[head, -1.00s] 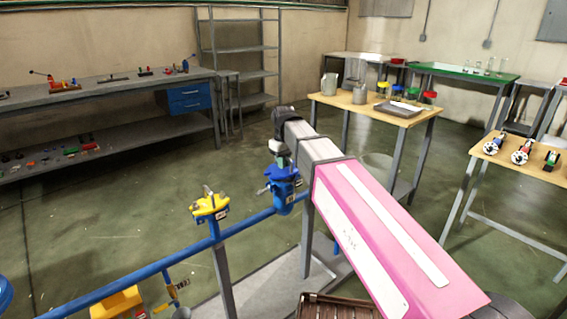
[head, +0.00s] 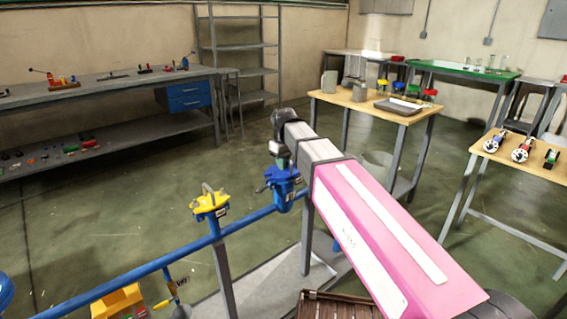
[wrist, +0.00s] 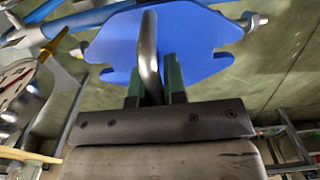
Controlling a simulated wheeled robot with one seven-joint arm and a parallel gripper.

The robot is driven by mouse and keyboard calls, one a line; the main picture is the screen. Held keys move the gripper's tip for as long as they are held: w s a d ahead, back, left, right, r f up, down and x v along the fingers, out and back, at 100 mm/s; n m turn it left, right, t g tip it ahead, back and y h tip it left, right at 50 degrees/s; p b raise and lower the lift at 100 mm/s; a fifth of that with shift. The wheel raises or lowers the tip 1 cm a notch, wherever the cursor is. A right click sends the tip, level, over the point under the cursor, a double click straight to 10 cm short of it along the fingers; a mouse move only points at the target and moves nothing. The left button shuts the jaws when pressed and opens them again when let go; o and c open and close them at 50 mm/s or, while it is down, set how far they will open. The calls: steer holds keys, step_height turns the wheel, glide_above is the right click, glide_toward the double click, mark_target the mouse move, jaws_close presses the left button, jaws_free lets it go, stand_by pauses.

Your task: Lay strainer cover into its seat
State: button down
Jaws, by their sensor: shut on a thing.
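The blue strainer cover (wrist: 195,35) is a flat plate with notched ends and a curved metal handle (wrist: 148,55). My gripper (wrist: 155,85) is shut on that handle, with a green finger on each side. In the head view my gripper (head: 280,155) points down over the blue strainer (head: 284,200) on the blue pipe. The cover (head: 283,174) is at the strainer's top there. Metal bolts (wrist: 254,21) show beside the notches in the wrist view. The seat is hidden under the cover, and I cannot tell whether they touch.
A yellow-topped fitting (head: 210,206) with a metal loop stands on the blue pipe (head: 150,268), left of the strainer. A brown slatted crate (head: 335,306) is at the bottom. A wooden table (head: 375,112) stands behind. Open floor (head: 130,190) lies at left.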

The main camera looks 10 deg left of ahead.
steer(key=c, duration=1.1)
jaws_free()
step_height(320, 180, up, 11)
steer(key=shift+f, duration=0.1)
